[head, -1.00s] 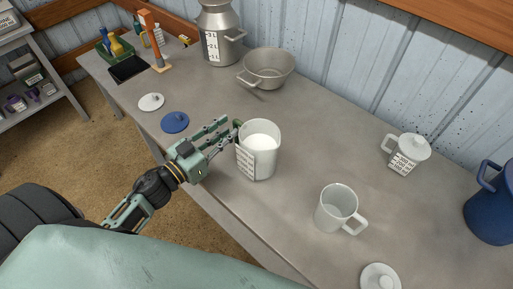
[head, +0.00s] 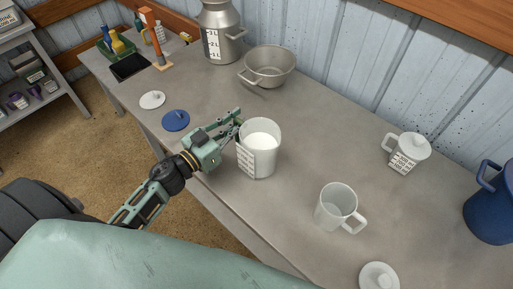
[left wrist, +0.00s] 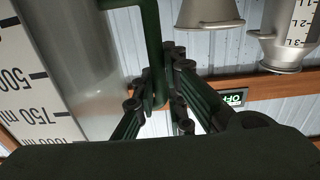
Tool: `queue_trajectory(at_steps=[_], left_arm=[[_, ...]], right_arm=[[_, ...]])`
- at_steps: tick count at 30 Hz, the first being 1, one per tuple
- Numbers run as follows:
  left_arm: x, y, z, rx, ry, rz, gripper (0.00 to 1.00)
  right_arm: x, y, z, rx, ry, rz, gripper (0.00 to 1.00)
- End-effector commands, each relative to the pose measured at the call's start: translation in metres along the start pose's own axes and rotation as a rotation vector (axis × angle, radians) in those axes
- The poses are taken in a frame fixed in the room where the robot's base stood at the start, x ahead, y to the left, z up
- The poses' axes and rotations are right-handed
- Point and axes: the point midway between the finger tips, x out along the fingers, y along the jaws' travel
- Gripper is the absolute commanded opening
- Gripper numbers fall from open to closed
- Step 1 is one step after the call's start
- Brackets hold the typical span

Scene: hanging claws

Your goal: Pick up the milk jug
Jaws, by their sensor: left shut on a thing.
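The milk jug (head: 246,160) stands on the grey table in the head view, white inside, with a printed scale on its side. In the left wrist view the jug (left wrist: 90,65) shows upside down at the left, with ml marks and a dark green handle (left wrist: 151,45). My left gripper (head: 236,126) is at the handle on the jug's left side. In the left wrist view its fingers (left wrist: 170,95) are shut on the handle. The fingers hide part of the handle. My right gripper is not in view.
A grey colander-like pot (head: 268,68) and a metal can (head: 219,35) stand behind. Blue (head: 175,121) and white (head: 152,100) lids lie to the left.

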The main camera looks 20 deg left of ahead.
Motion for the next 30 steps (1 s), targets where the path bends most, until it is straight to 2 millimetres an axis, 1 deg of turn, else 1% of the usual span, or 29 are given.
queue_trajectory(at_steps=[9,10,20,26,30], left_arm=[[0.000,0.000,0.000,0.000,0.000,0.001,0.00],[0.001,0.001,-0.003,-0.003,0.007,0.002,0.00],[0.001,0.000,-0.004,-0.002,0.006,0.002,0.00],[0.001,0.000,-0.012,-0.001,0.007,0.002,0.00],[0.001,0.000,-0.021,0.001,0.007,0.004,0.00]], right_arm=[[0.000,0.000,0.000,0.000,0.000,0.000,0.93],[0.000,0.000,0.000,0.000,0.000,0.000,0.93],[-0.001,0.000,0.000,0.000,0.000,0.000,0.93],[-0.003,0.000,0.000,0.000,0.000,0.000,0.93],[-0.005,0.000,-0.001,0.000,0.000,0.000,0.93]])
